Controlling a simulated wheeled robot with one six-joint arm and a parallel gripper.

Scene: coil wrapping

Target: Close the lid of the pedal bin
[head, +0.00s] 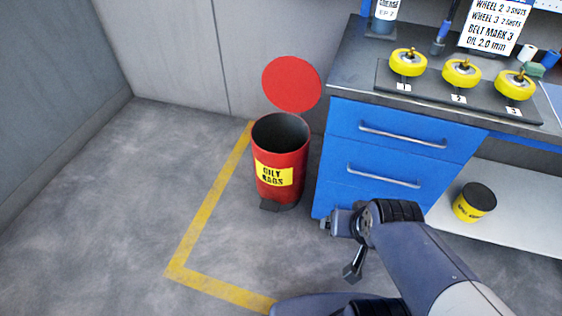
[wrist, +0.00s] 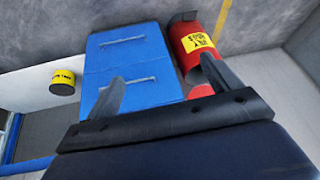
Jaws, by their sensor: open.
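The red pedal bin (head: 281,165) stands on the floor left of the blue drawer unit, with a yellow "OILY RAGS" label. Its round red lid (head: 292,84) is raised and tilted back toward the wall, and the dark inside shows. A dark pedal (head: 270,206) is at its front foot. In the wrist view the bin (wrist: 193,42) lies upper right, and part of the lid (wrist: 201,91) shows behind a finger. My gripper (head: 340,247) is in front of the drawer unit, right of and apart from the bin. In the wrist view my gripper (wrist: 163,80) is open, with nothing between its fingers.
The blue drawer unit (head: 392,149) with two handles stands close to the bin's right side. Its worktop holds yellow wheels (head: 408,62) and a bottle. A yellow and black tin (head: 475,203) is at the right. Yellow floor tape (head: 210,210) borders the bin; the floor to the left is clear.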

